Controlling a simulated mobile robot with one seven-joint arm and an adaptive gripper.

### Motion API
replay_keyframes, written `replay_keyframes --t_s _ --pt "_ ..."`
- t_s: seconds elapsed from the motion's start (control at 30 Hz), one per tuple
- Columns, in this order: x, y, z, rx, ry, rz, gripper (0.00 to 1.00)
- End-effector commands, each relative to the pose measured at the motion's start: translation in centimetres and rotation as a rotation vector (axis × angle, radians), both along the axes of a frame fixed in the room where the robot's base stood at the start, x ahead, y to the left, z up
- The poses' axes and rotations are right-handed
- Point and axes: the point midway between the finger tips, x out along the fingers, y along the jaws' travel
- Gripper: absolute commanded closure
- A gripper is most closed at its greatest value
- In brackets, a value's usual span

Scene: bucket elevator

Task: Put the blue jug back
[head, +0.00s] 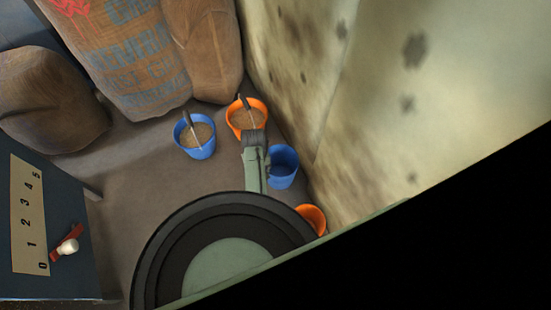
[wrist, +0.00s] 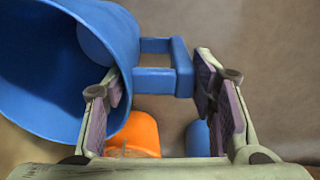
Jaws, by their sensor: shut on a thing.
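The blue jug (head: 284,167) is right beside my gripper (head: 254,140) in the head view. In the wrist view the jug (wrist: 40,60) fills the upper left, its open mouth facing the camera and its visible inside empty. Its square handle (wrist: 180,68) lies between the two fingers of my gripper (wrist: 160,85), which is shut on it. The head view does not show clearly whether the jug's base touches the floor.
A blue bucket (head: 203,151) and an orange bucket (head: 236,126), both with grain and a scoop, stand near the sacks (head: 130,55). Another orange container (head: 312,216) is partly hidden by my arm. A stained wall (head: 370,90) rises at right; a numbered lever panel (head: 28,215) is at left.

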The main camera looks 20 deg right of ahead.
Motion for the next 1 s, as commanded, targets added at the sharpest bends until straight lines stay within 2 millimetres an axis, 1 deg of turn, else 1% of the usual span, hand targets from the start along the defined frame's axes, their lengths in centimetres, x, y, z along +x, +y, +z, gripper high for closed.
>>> replay_keyframes --t_s 0.03,0.2,0.37,0.6,0.7,1.0 --pt "-0.2 0.0 -1.2 0.0 0.003 0.002 1.0" --pt "-0.2 -0.1 -4.2 0.0 0.003 0.001 1.0" --pt "-0.1 -0.1 -5.7 -0.001 0.001 0.001 1.0" --pt "-0.1 -0.1 -9.1 0.0 0.002 0.0 1.0" --pt "-0.1 -0.1 -9.7 -0.001 0.0 0.0 1.0" --pt "-0.1 -0.1 -9.9 -0.001 0.0 0.001 1.0"
